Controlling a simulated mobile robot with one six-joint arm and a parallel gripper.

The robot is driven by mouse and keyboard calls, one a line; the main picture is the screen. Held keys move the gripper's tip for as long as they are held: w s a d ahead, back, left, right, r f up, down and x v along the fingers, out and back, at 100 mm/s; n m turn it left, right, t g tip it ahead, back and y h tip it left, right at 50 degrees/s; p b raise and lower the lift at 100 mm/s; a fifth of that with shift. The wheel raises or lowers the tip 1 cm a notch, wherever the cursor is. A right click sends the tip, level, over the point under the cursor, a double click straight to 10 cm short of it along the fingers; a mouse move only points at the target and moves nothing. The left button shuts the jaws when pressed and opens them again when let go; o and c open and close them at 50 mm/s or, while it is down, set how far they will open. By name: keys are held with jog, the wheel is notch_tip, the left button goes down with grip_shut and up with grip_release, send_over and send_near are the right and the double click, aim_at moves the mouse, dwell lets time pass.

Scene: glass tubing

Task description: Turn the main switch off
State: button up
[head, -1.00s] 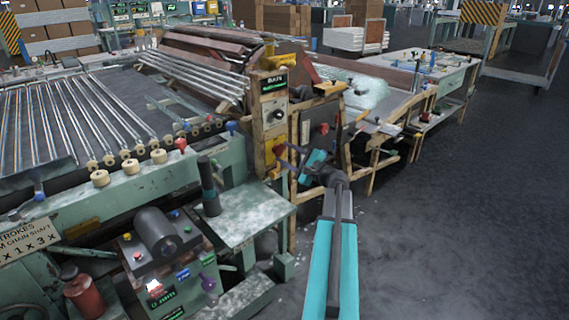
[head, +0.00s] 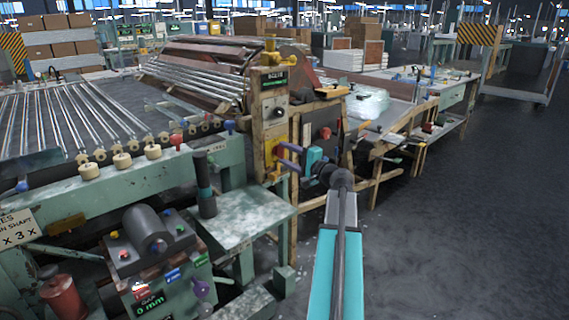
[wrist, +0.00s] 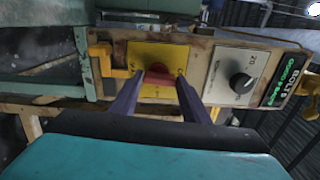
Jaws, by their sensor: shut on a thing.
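The main switch (wrist: 160,77) is a red handle on a yellow plate, set in a worn beige control post. In the wrist view the handle lies crosswise between the fingers. My gripper (wrist: 160,84) is shut on it, with one dark finger on each side. In the head view my gripper (head: 279,156) reaches the post from the right, at the yellow plate (head: 270,150). The red handle is hidden by the fingers there.
A black dial (wrist: 241,83) on a pale plate and a green-lettered display (wrist: 282,84) sit on the same post. A yellow bracket (wrist: 103,57) juts out beside the switch. A grey panel with another red knob (head: 326,133) is to the right. Open floor (head: 480,200) lies further right.

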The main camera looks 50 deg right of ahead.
jog(key=shift+w+r+n+b, duration=0.25)
jog(key=shift+n+b, duration=0.15)
jog(key=shift+n, duration=0.1)
jog(key=shift+s, duration=0.1)
jog(key=o, duration=1)
jog(key=shift+a, duration=0.1)
jog(key=shift+o, duration=0.2)
jog(key=shift+f, duration=0.15)
jog(key=s+p, duration=0.1)
jog(key=s, duration=1.3)
jog(key=shift+a, duration=0.4)
